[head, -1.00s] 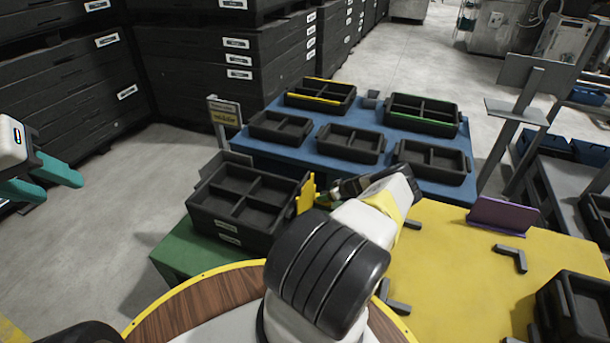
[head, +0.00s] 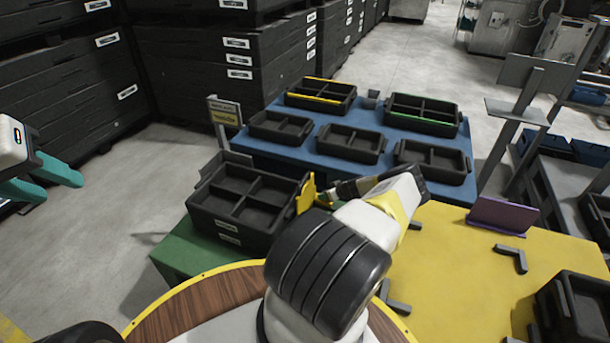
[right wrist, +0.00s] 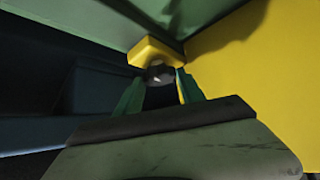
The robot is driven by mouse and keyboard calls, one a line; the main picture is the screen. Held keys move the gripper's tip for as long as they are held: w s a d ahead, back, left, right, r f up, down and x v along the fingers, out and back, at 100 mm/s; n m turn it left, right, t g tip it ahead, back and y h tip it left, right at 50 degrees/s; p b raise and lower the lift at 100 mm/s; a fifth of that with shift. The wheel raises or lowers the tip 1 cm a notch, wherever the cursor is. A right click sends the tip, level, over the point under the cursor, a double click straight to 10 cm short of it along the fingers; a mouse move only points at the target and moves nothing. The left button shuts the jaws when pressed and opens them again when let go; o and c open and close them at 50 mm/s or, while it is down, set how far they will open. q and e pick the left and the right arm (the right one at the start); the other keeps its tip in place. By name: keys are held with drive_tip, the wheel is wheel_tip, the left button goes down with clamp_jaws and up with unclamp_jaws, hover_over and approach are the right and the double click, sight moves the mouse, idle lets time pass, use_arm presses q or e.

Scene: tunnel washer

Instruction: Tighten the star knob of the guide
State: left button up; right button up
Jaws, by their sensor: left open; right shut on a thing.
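The yellow guide (head: 306,194) stands at the right side of a black divided crate in the head view. In the right wrist view a yellow part (right wrist: 155,50) has a dark rounded knob (right wrist: 160,73) below it. My right gripper (right wrist: 159,82) has its teal fingers on either side of this knob and is shut on it. The knob's star shape is not clear there. In the head view my right wrist hides most of the knob and fingertips. My left gripper (head: 50,186) is open and empty at the far left, over the floor and away from the guide.
The black crate (head: 230,222) sits on a green stand (head: 178,255). A blue table (head: 265,160) with several black trays lies behind. A yellow table (head: 450,270) with grey brackets and a purple piece (head: 503,214) is at right. Floor at left is clear.

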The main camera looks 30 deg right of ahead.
drive_tip(key=m+h, duration=0.1)
drive_tip(key=m, duration=0.1)
drive_tip(key=m+h, duration=0.2)
drive_tip(key=a+m+g+h, duration=0.1)
drive_tip(key=m, duration=0.1)
drive_tip(key=shift+w+r+h, duration=0.1)
drive_tip(key=shift+w+h, duration=0.05)
drive_tip(key=shift+h, duration=0.25)
drive_tip(key=shift+m+h, duration=0.4)
drive_tip(key=shift+m, duration=0.3)
drive_tip(key=shift+g, duration=0.3)
drive_tip(key=o, duration=1.4)
drive_tip(key=shift+c, duration=0.2)
